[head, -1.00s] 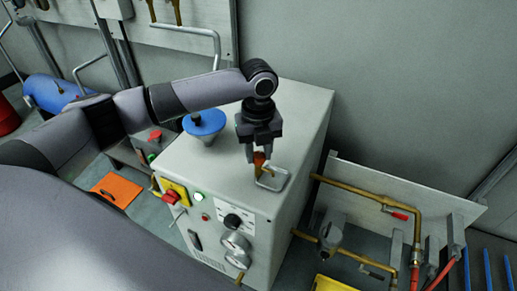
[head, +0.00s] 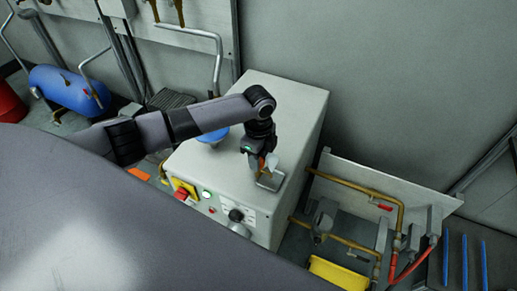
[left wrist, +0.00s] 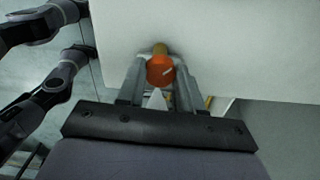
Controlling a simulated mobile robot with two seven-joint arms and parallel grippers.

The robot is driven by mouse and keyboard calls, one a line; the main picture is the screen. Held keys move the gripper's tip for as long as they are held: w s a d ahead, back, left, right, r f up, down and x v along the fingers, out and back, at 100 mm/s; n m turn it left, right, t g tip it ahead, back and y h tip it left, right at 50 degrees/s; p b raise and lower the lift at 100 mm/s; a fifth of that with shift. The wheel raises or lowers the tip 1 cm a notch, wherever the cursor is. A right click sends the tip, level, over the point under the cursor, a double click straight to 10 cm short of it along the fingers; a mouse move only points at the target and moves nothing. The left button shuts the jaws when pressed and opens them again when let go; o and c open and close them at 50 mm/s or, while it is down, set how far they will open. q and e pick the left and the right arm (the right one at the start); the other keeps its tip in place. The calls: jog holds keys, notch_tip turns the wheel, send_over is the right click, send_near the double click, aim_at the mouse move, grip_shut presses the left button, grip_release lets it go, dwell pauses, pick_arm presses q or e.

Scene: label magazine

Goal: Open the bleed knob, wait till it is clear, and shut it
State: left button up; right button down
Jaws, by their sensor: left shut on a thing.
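The orange bleed knob (left wrist: 161,71) sits between the two fingers of my left gripper (left wrist: 160,82) in the left wrist view, on a brass stem. A pale line on its face is tilted. In the head view my left gripper (head: 262,163) points down at the top of the pale grey machine cabinet (head: 285,110), shut on the knob, which is mostly hidden. A whitish cone (left wrist: 156,100) shows just beside the knob, also in the head view (head: 271,161); it looks like a spray. A small grey tray (head: 270,182) lies below it. My right gripper is not in view.
A blue funnel-like cap (head: 213,137) stands on the cabinet behind my left arm. Brass pipes (head: 350,187) and a yellow bin (head: 338,274) are at the right.

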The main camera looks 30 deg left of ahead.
pick_arm(q)
jog(key=n, duration=0.4)
jog(key=shift+n, duration=0.3)
jog(key=n, duration=1.5)
jog(key=shift+n, duration=0.3)
jog(key=shift+r, duration=0.1)
jog(key=o, duration=1)
jog(key=shift+o, duration=0.2)
